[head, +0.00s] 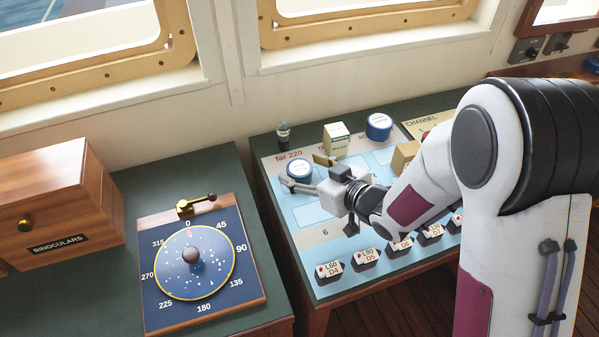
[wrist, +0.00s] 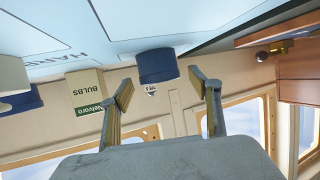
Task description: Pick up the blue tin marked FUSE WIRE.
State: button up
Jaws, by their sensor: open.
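Two round blue tins with white lids stand on the light-blue chart board. The nearer tin (head: 299,171) is at the board's left, and the other (head: 378,127) stands at its back. I cannot read FUSE WIRE on either. My gripper (head: 307,174) is open, with its fingers on either side of the nearer tin in the head view. In the upside-down wrist view, that tin (wrist: 157,66) appears between and just beyond my open fingertips (wrist: 160,88). I cannot tell whether they touch it. Part of a blue tin (wrist: 26,100) shows at the left edge there.
A BULBS box (head: 336,139) and a small dark bottle (head: 283,135) stand behind the nearer tin. A tan block (head: 404,157) is to the right. Several labelled blocks (head: 363,260) line the board's front. A compass panel (head: 205,305) and BINOCULARS box (head: 50,190) are left, across a gap.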

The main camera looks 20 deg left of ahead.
jog(key=shift+x, duration=0.95)
jog(key=c, duration=1.2)
